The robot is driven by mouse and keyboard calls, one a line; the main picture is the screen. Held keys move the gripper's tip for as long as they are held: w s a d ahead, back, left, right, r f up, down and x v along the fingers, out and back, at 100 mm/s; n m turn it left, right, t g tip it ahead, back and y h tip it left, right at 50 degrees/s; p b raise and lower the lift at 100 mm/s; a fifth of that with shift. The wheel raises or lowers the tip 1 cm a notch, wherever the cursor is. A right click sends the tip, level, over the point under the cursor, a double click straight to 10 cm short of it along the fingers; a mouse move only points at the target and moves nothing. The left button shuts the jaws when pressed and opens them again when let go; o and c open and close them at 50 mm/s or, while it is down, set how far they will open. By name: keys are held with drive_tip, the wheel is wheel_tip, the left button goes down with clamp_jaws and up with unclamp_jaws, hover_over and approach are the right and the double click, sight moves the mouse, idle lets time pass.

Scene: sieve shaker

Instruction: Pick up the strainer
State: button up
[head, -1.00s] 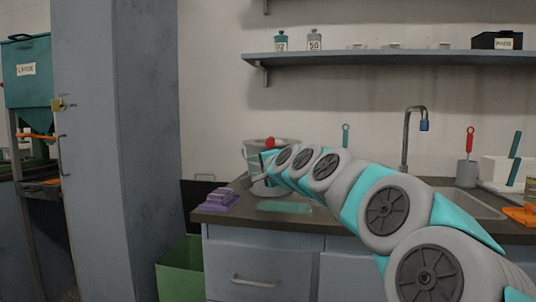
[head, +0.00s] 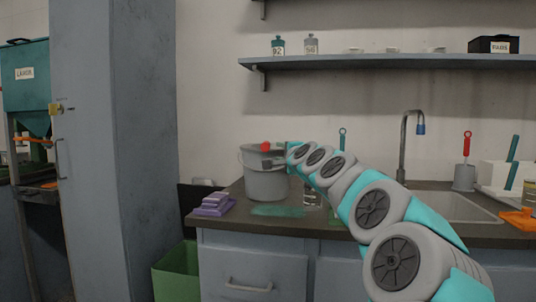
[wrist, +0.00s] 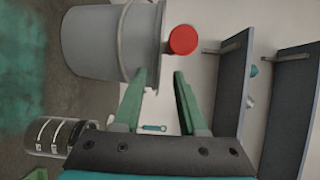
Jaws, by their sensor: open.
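A grey bucket (head: 265,183) stands on the counter near its left end. A red round knob or handle end (head: 266,147) shows just above its rim. It may belong to the strainer, whose mesh I cannot make out. In the wrist view, which is turned sideways, the bucket (wrist: 100,42) lies beyond my fingertips and the red end (wrist: 183,40) sits just past its rim. My gripper (wrist: 160,75) is open, with nothing between its green fingers. The fingers point toward the rim and the red end, apparently short of them. In the head view my arm hides part of the gripper.
Purple blocks (head: 213,205) and a teal mat (head: 278,211) lie near the bucket. A clear jar (wrist: 60,137) stands close by. A sink (head: 455,207) with a tall tap (head: 404,145) is to the right. A shelf (head: 400,62) hangs above. A green bin (head: 178,272) stands below left.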

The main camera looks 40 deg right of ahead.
sight(275, 150)
drive_tip(key=shift+x, duration=2.6)
drive_tip(key=shift+s, duration=0.1)
clamp_jaws()
